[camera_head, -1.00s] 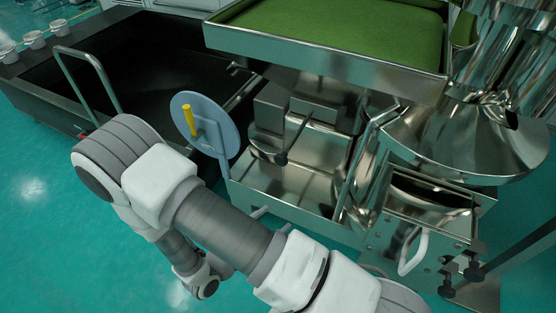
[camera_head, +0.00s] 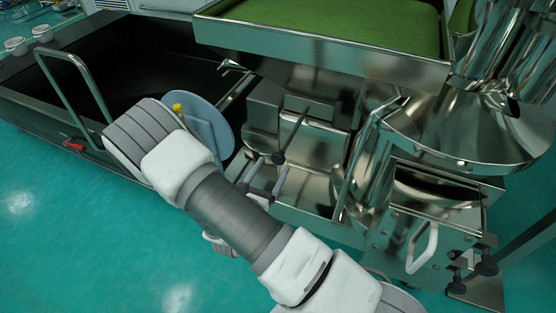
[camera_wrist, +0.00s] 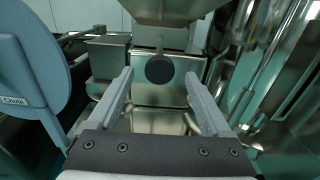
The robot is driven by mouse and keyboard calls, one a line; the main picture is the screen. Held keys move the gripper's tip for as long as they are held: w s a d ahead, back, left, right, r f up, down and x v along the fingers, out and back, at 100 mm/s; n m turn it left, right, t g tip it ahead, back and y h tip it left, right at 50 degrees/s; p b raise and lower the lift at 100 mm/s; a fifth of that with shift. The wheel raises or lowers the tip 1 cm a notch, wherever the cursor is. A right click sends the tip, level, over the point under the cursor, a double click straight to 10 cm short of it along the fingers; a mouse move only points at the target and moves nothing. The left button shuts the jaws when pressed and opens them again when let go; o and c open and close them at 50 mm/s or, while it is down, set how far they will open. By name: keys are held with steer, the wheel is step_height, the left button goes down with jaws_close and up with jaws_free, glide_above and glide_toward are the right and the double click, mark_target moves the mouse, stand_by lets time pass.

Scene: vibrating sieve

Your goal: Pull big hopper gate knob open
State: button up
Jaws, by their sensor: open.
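The big hopper gate knob (camera_head: 279,158) is a small dark round knob on the end of a thin rod, in front of the metal housing under the green-topped hopper (camera_head: 330,62). In the wrist view the knob (camera_wrist: 159,69) shows as a dark disc, centred between the fingertips. My gripper (camera_head: 273,163) is open, with its two pale fingers pointing toward the housing. In the wrist view my gripper (camera_wrist: 159,76) has one finger on each side of the knob, with gaps on both sides. I cannot tell whether the fingertips reach as far as the knob.
A blue-grey disc (camera_head: 212,135) with a yellow handle stands left of my gripper; its label in the wrist view reads "Chute". A metal box with a white handle (camera_head: 422,249) is at the right. A black bin (camera_head: 128,62) lies at the left.

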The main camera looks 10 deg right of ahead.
mark_target(277, 159)
steer(key=x, duration=0.5)
steer(key=shift+b, duration=0.35)
jaws_close()
